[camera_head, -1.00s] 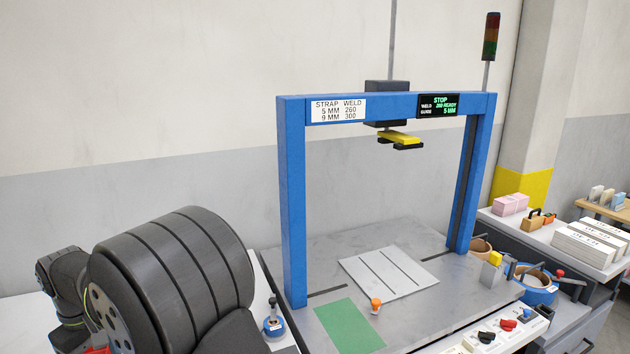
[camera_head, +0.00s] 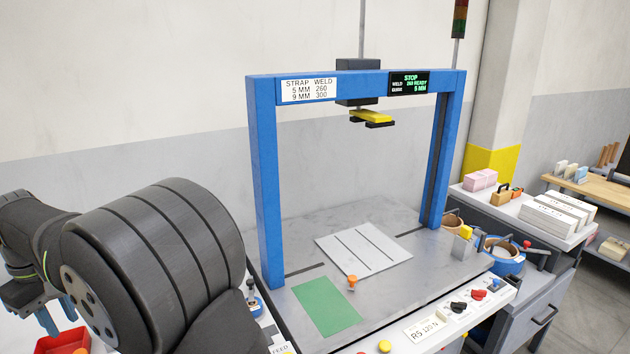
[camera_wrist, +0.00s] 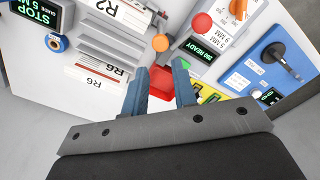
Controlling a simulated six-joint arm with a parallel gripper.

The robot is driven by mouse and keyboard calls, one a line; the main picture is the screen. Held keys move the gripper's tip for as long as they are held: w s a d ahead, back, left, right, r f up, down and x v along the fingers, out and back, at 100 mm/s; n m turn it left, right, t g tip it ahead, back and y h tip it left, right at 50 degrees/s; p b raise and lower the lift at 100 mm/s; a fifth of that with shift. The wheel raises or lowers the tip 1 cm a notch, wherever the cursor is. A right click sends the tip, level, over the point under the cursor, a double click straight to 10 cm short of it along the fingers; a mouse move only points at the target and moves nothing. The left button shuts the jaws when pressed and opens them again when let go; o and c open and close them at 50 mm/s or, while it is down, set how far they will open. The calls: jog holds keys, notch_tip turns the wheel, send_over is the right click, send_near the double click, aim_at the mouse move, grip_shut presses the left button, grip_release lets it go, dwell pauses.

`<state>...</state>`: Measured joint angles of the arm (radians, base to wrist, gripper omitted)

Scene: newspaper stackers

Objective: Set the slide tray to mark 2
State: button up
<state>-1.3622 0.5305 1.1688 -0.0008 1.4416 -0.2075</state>
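A pale grey plate with dark slots (camera_head: 335,245), which may be the slide tray, lies on the machine bed under the blue arch. An orange knob (camera_head: 352,283) stands at its front edge. I cannot read any numbered marks beside it. My gripper (camera_head: 54,311) is at the lower left in the head view, far from the plate, with its blue fingers pointing down. In the wrist view its fingers (camera_wrist: 161,84) are apart, with nothing held between them. A red bin (camera_wrist: 162,82) shows beyond the gap; it also shows below my gripper in the head view (camera_head: 66,343).
The blue arch (camera_head: 263,185) and a yellow-ended press head (camera_head: 371,117) stand over the bed. A green mat (camera_head: 326,305) lies at the front left. A control panel (camera_head: 425,328) runs along the front. The wrist view shows coloured knobs and a blue lever panel (camera_wrist: 277,62).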

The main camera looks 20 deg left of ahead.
grip_shut()
notch_tip(320, 180, down, 8)
jog(key=a+n+g+y, duration=0.1)
jog(key=n+y, duration=0.2)
jog(key=shift+s+a+r+n+y, duration=0.15)
jog(key=shift+s+a+n+y, duration=0.15)
jog(key=shift+a+y, duration=0.1)
dwell(0.4)
jog(key=w+d, duration=1.1)
jog(key=shift+w+d, duration=0.15)
dwell(0.4)
dwell(0.4)
